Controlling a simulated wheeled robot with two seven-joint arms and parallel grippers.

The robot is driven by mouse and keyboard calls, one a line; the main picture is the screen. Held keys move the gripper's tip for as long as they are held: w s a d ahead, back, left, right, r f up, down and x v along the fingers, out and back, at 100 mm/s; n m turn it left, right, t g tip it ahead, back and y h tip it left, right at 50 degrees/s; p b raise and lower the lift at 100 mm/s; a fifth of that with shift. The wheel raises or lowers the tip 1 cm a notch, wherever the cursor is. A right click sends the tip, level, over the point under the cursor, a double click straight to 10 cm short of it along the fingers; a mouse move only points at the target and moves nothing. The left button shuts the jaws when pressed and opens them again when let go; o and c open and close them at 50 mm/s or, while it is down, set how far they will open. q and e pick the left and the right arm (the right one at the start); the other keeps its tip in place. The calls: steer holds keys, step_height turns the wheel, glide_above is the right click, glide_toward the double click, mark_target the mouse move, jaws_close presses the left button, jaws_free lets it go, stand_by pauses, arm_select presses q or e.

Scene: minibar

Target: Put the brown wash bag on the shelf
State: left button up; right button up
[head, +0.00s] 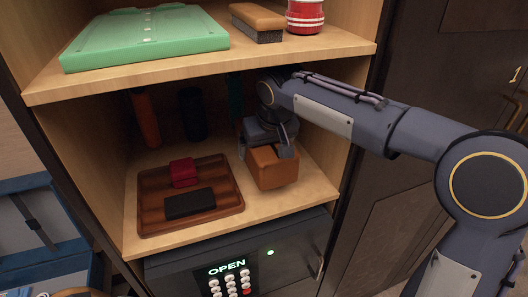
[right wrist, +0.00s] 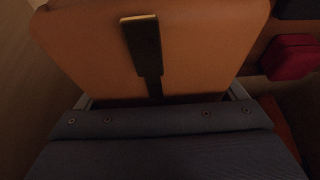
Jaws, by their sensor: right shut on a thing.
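The brown wash bag (head: 271,168) is in the lower compartment of the wooden cabinet, at its right side. It also fills the top of the right wrist view (right wrist: 90,40), with a dark strap down its face. My right gripper (head: 272,142) reaches into the compartment from the right and is shut on the bag. The bag is at or just above the shelf (head: 262,208); I cannot tell whether it touches. The fingertips are mostly hidden. My left gripper is not in view.
A brown tray (head: 148,210) with a red box (head: 184,172) and a black case (head: 190,203) lies left of the bag. Bottles (head: 192,113) stand behind. The upper shelf (head: 290,55) is close above my arm. A safe (head: 240,262) is below.

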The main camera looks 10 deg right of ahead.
steer(key=shift+w+f, duration=0.1)
steer(key=shift+w, duration=0.3)
step_height(320, 180, down, 3)
steer(key=shift+f, duration=0.1)
steer(key=shift+a, duration=0.1)
steer(key=shift+f, duration=0.15)
steer(key=o, duration=1)
steer(key=shift+s, duration=0.1)
